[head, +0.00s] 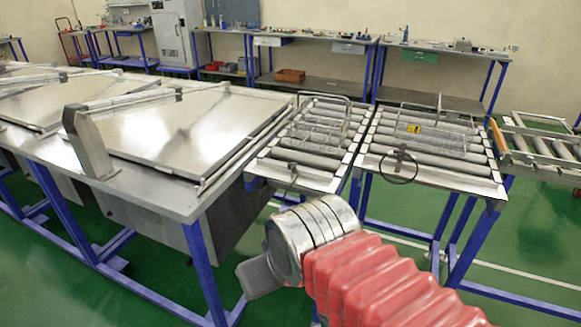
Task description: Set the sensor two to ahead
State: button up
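No label reading "sensor two" can be made out. A small dark fitting with a black ring (399,177) sits at the front edge of the right roller table (440,179). Another small dark fitting (293,173) sits at the front edge of the left roller table (300,180). Which of them is sensor two, and which way either points, I cannot tell. My gripper (258,279) is at the lower middle, in front of the tables and apart from both fittings. Only a grey flat part shows beside my silver wrist; its fingers are not clear.
A long steel bench with closed flat lids (190,125) and a raised lid arm (88,142) fills the left. Wire baskets (318,127) (433,127) rest on the rollers. Blue table legs (455,255) stand close to my arm. Open green floor (530,255) lies right.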

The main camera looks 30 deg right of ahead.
aim_at(292, 167)
jog(key=z, duration=0.05)
jog(key=i, duration=1)
jog(key=u, duration=0.05)
